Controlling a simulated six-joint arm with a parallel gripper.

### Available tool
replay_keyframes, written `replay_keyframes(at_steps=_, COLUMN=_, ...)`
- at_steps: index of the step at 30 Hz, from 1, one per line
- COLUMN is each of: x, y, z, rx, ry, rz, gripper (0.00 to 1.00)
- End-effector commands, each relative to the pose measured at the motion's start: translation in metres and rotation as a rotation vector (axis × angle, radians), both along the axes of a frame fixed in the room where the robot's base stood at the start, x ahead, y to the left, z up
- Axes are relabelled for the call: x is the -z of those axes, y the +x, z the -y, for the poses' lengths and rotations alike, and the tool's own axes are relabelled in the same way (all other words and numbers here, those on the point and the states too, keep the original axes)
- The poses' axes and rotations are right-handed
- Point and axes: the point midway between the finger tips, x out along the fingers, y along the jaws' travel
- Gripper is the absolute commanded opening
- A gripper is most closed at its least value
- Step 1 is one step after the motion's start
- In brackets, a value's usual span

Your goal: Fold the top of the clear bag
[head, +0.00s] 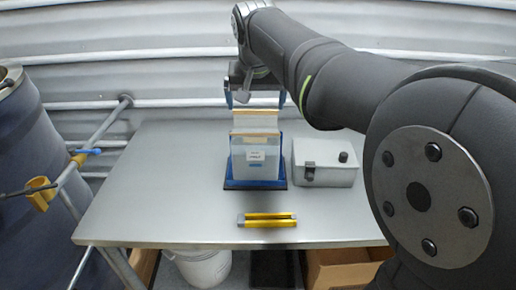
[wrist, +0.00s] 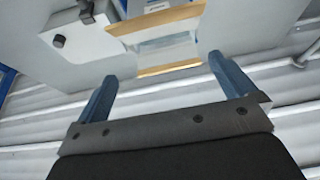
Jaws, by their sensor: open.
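The clear bag (head: 256,147) stands upright in a blue stand (head: 228,172) at the back middle of the table, with a small white label on its front. Its top rises open, with tan strips along the mouth edges; the mouth (wrist: 168,51) also shows in the wrist view. My gripper (head: 254,102) is above the bag's top in the head view. Its two blue fingers are spread wide with nothing between them.
A grey box (head: 325,165) with a black knob stands right of the bag. Two yellow bars (head: 267,220) lie in front of it. A dark blue barrel (head: 28,150) and pipes with a valve stand at left. The table's left side (head: 150,190) is clear.

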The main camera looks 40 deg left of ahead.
Motion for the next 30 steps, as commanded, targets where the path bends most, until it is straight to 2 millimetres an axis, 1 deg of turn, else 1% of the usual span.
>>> replay_keyframes(at_steps=1, x=-0.008, y=-0.002, z=0.002, rx=0.0, ry=0.002, rz=0.001, gripper=1.0)
replay_keyframes(at_steps=6, x=-0.021, y=-0.006, z=0.006, rx=0.0, ry=0.0, rz=0.0, gripper=1.0)
replay_keyframes(at_steps=14, x=-0.022, y=-0.007, z=0.007, rx=0.0, ry=-0.001, rz=-0.001, gripper=1.0)
replay_keyframes(at_steps=15, x=-0.022, y=-0.007, z=0.007, rx=0.0, ry=-0.001, rz=-0.001, gripper=0.98)
replay_keyframes(at_steps=17, x=-0.019, y=-0.008, z=0.008, rx=0.001, ry=-0.01, rz=-0.009, gripper=0.86)
replay_keyframes(at_steps=18, x=-0.012, y=-0.011, z=0.01, rx=0.002, ry=-0.029, rz=-0.029, gripper=0.78)
replay_keyframes(at_steps=20, x=0.006, y=-0.018, z=0.016, rx=0.006, ry=-0.08, rz=-0.079, gripper=0.67)
replay_keyframes(at_steps=21, x=0.02, y=-0.025, z=0.022, rx=0.008, ry=-0.121, rz=-0.122, gripper=0.59)
replay_keyframes(at_steps=23, x=0.038, y=-0.036, z=0.031, rx=0.013, ry=-0.182, rz=-0.183, gripper=0.47)
replay_keyframes(at_steps=24, x=0.049, y=-0.042, z=0.037, rx=0.016, ry=-0.218, rz=-0.219, gripper=0.39)
replay_keyframes(at_steps=26, x=0.059, y=-0.049, z=0.043, rx=0.018, ry=-0.257, rz=-0.262, gripper=0.27)
replay_keyframes(at_steps=27, x=0.063, y=-0.052, z=0.047, rx=0.019, ry=-0.275, rz=-0.278, gripper=0.2)
replay_keyframes(at_steps=29, x=0.066, y=-0.054, z=0.048, rx=0.019, ry=-0.284, rz=-0.288, gripper=0.08)
replay_keyframes(at_steps=30, x=0.068, y=-0.055, z=0.048, rx=0.019, ry=-0.285, rz=-0.289, gripper=0.0)
